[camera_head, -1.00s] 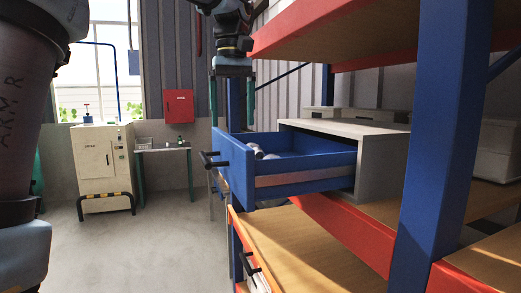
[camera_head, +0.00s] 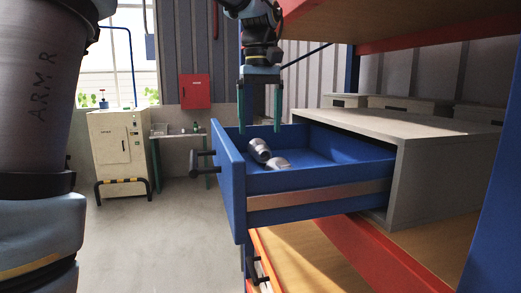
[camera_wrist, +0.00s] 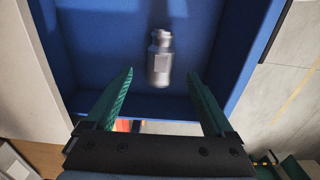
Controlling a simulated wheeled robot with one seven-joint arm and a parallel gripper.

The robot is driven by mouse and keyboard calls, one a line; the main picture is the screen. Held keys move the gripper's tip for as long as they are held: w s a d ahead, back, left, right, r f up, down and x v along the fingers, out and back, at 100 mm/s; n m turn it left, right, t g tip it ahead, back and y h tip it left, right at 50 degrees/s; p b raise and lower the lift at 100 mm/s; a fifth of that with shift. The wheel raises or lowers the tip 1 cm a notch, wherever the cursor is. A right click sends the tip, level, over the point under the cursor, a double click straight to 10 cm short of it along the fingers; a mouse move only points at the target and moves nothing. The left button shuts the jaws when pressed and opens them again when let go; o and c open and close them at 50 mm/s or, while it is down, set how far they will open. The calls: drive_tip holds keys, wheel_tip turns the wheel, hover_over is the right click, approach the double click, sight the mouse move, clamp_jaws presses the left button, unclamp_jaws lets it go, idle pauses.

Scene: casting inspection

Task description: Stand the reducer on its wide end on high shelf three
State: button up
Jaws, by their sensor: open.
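Silver-grey metal fitting pieces (camera_head: 261,150) lie on their sides in the open blue drawer (camera_head: 318,183), near its front. In the wrist view a stepped metal piece (camera_wrist: 159,70), narrower at the top and wider below, lies on the drawer floor. I cannot tell whether it is one piece or two touching, nor which is the reducer. My gripper (camera_head: 259,125) is open and empty, with its green fingers pointing down above the drawer. In the wrist view the piece shows between my fingertips (camera_wrist: 160,74), lower than them.
The drawer slides from a grey cabinet (camera_head: 420,125) on a blue and orange rack. A wooden upper shelf (camera_head: 400,18) overhangs at the right. Lidded grey boxes (camera_head: 400,103) stand behind the cabinet. A lower wooden shelf (camera_head: 320,250) lies below. Open floor (camera_head: 150,240) is at the left.

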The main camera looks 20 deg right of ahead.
sight(260, 141)
drive_tip(key=shift+f+p, duration=1.05)
drive_tip(key=shift+f, duration=1.5)
clamp_jaws()
